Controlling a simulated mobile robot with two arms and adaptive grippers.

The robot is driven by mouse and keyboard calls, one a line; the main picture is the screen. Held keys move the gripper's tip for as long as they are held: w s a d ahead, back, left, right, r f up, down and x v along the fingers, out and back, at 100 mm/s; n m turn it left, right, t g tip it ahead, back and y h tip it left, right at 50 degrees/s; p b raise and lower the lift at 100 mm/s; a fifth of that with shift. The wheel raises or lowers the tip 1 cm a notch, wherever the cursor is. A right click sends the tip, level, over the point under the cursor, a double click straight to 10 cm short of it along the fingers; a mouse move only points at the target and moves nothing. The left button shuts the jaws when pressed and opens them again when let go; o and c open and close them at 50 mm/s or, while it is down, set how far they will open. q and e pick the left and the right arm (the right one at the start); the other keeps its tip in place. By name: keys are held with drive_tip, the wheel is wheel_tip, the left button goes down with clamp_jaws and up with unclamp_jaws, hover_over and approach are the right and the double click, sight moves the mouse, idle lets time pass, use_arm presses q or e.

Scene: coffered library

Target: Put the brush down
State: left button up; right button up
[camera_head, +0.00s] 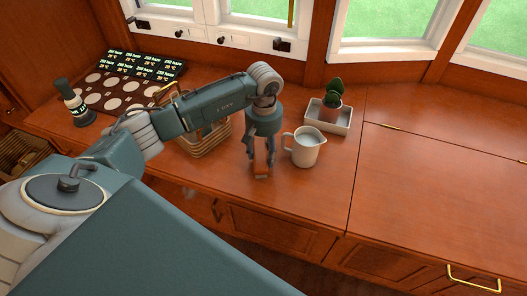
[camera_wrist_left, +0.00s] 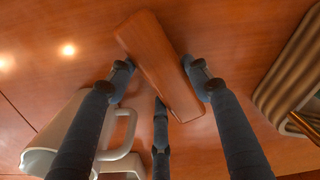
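The brush (camera_wrist_left: 160,65) is a flat reddish-brown wooden block, lying at a slant between my left gripper's fingertips in the left wrist view. In the head view the brush (camera_head: 261,172) shows small below the fingers and appears to rest on the wooden counter (camera_head: 215,182). My left gripper (camera_head: 261,163) points down over it. In the left wrist view its fingers (camera_wrist_left: 160,75) stand on both sides of the brush, with narrow gaps showing, so it looks open around it. The brush's underside is hidden. My right gripper is not in view.
A white pitcher (camera_head: 304,150) stands close right of my left gripper. A wicker basket (camera_head: 208,143) is close on the left, partly behind my arm. The right counter is clear.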

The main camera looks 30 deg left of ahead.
sight(264, 152)
use_arm(q)
drive_tip(key=o, duration=0.4)
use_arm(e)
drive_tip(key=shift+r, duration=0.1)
use_arm(q)
drive_tip(key=shift+r, duration=0.2)
wheel_tip(264, 152, up, 12)
drive_tip(key=shift+f+p, duration=0.1)
drive_tip(key=shift+p, duration=0.7)
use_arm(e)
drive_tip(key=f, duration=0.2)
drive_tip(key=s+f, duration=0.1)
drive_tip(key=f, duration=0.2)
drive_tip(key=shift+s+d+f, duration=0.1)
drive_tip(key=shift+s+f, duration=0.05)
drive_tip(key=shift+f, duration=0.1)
